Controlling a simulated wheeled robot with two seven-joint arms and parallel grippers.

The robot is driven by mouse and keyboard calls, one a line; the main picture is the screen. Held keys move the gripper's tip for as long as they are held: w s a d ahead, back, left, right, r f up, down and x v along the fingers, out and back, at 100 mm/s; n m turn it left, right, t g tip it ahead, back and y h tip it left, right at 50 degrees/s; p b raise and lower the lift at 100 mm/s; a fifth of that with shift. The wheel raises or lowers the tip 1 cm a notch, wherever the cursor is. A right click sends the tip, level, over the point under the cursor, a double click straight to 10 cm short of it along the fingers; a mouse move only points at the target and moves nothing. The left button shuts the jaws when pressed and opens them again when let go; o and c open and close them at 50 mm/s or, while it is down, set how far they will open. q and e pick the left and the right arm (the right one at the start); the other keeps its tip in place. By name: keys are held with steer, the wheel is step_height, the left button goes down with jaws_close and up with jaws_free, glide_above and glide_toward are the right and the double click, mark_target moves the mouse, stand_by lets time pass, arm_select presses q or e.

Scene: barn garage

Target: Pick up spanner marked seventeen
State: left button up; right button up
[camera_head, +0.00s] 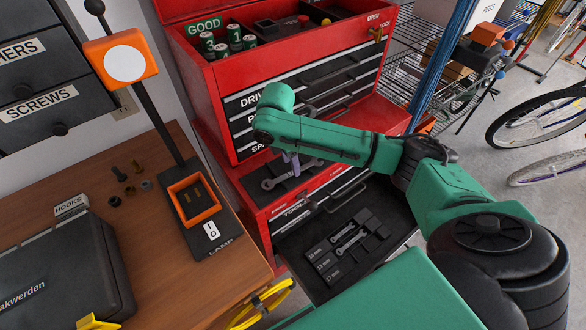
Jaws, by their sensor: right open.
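A silver spanner (274,181) lies in a dark recess on the red tool chest, its middle partly hidden by my right gripper. I cannot read a size on it. My right gripper (291,163) hangs over the spanner, open, with its fingers mostly hidden by the wrist; I cannot tell whether they touch it. Two smaller spanners (350,240) lie in the open lower drawer (393,221), in a tray labelled 10 mm, 13 mm and 17 mm. The 17 mm row (333,277) looks empty. My left gripper is out of view.
The red tool chest (190,70) has labelled drawers and a top tray of batteries marked GOOD. A wooden bench (165,290) at left holds an orange lamp (122,62) and a black case (60,270). Bicycles (535,120) and a wire rack stand at right.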

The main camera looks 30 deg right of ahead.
steer(key=shift+s+d+f, duration=0.1)
steer(key=shift+d+f, duration=0.05)
steer(key=shift+f, duration=0.55)
steer(key=shift+s+f, duration=0.1)
steer(key=shift+f, duration=0.2)
jaws_close()
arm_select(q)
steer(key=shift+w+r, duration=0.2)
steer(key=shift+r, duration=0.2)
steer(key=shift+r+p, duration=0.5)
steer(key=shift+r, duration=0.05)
arm_select(e)
step_height(320, 180, up, 20)
